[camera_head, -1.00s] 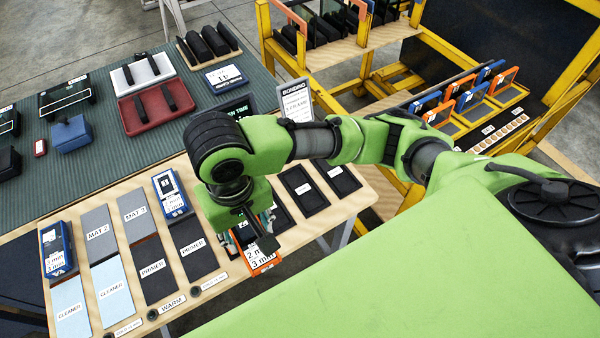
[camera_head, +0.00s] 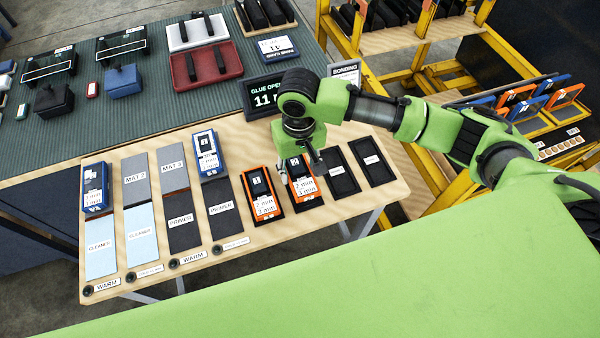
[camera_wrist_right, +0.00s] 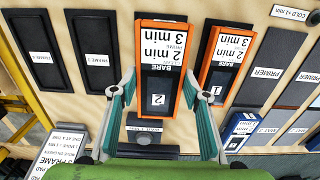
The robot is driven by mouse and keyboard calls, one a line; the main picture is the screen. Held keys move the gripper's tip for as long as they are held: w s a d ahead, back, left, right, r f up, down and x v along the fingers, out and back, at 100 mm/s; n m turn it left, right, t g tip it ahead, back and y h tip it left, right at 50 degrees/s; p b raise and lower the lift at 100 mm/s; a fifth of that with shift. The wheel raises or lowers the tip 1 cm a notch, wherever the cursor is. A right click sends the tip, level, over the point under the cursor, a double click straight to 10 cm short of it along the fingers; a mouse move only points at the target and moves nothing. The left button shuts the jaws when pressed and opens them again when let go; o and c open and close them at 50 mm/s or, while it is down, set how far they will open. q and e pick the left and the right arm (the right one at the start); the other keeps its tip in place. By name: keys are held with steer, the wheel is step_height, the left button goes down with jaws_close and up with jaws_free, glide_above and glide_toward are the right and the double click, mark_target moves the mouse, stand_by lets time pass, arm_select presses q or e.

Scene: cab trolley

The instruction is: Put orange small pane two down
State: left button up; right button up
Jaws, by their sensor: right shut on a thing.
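The orange small pane two (camera_head: 303,182) has an orange frame, a dark face and a white "2 min 3 min" label. It is over the second black slot on the wooden bench; I cannot tell whether it touches the bottom. In the wrist view pane two (camera_wrist_right: 157,75) shows its "2" mark between the green fingers. My right gripper (camera_head: 306,158) is shut on it, and the fingers (camera_wrist_right: 159,110) flank its sides in the wrist view. Orange pane one (camera_head: 263,193) lies in the slot just left of it. My left gripper is not in view.
Two empty black frame slots (camera_head: 340,172) lie to the right. Primer pads (camera_head: 183,220), cleaner pads (camera_head: 101,246) and blue panes (camera_head: 208,156) lie to the left. A glue timer display (camera_head: 262,94) stands behind. A yellow trolley (camera_head: 445,70) stands at the right.

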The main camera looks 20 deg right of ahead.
mark_target(300, 170)
steer(key=f, duration=0.2)
steer(key=f+p, duration=0.1)
steer(key=shift+w+d+f, duration=0.15)
steer(key=shift+w+d, duration=0.05)
steer(key=shift+d, duration=0.05)
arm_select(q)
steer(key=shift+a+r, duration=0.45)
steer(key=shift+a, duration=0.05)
arm_select(e)
steer(key=shift+f, duration=0.15)
steer(key=o, duration=1.2)
steer(key=shift+f, duration=0.15)
steer(key=shift+o, duration=0.2)
step_height(300, 170, up, 12)
steer(key=shift+r+b, duration=0.2)
steer(key=shift+b, duration=0.55)
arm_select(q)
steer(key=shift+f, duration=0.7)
arm_select(e)
steer(key=shift+a, duration=0.1)
